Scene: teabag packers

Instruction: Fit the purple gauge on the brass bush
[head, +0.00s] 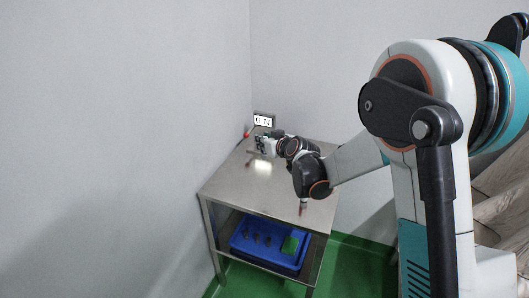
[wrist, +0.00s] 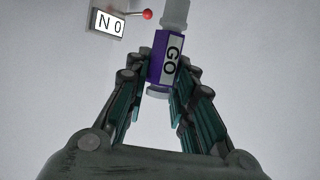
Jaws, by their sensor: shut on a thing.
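The purple gauge (wrist: 156,66) is a short body with a white "GO" label and a pale grey cylinder at each end. In the wrist view my gripper (wrist: 166,72) has its fingers on both sides of it, shut on its body. One grey end points away from the gripper, the other back between the fingers. In the head view my gripper (head: 262,146) is over the back part of the steel table (head: 240,188), and the gauge is too small there to make out. I cannot pick out the brass bush in either view.
A small black-and-white display (wrist: 109,22) with a red ball lever (wrist: 147,14) stands at the table's back; the display also shows in the head view (head: 263,120). A small upright item (head: 303,207) is near the right side. A blue tray (head: 240,247) sits on the lower shelf.

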